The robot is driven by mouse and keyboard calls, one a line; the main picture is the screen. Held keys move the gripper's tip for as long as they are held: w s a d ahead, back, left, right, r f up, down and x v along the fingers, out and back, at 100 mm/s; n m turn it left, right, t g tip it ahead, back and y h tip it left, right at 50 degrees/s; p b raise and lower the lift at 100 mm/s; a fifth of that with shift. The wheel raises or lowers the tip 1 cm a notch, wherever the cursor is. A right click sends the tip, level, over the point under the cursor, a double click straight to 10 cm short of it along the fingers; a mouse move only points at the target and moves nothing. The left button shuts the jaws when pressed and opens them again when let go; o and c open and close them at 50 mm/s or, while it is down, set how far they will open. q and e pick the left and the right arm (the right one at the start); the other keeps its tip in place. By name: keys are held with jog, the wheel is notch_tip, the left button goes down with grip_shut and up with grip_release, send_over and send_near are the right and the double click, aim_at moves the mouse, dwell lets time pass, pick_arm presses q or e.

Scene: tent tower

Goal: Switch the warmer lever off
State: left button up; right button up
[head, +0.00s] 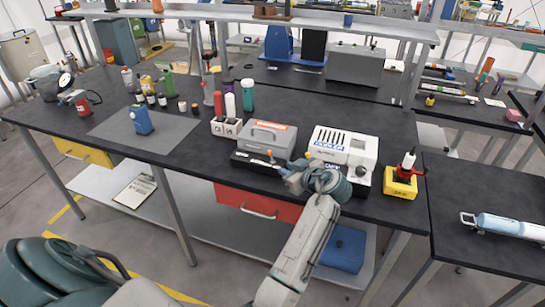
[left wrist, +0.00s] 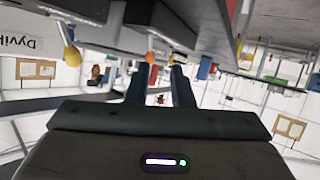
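The warmer appears to be the grey box with a top handle (head: 268,137), standing on a black base near the bench's front edge. A small lever with an orange knob (head: 270,153) stands at its front. In the left wrist view the orange knob (left wrist: 150,57) shows just beyond and between the fingertips. My left gripper (head: 283,168) is at the right front of the warmer, close to the lever. Its two fingers are apart in the left wrist view (left wrist: 159,75), with nothing visibly held. Whether a finger touches the lever cannot be told. My right gripper is not in view.
A white machine (head: 343,145) stands right of the warmer, close to my left wrist. A yellow block with a red-and-black item (head: 400,182) is further right. A white holder (head: 226,127) and upright bottles (head: 247,95) stand left. The grey mat (head: 175,135) has free room.

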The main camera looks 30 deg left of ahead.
aim_at(271, 156)
pick_arm(q)
jog(key=p+x, duration=0.1)
jog(key=x, duration=0.2)
jog(key=w+r+p+x, duration=0.1)
jog(key=x, duration=0.2)
jog(key=p+x, duration=0.2)
jog(key=x, duration=0.2)
jog(key=shift+w+r, duration=0.2)
jog(key=shift+w, duration=0.05)
jog(key=shift+a+f, duration=0.1)
jog(key=shift+a, duration=0.05)
grip_shut()
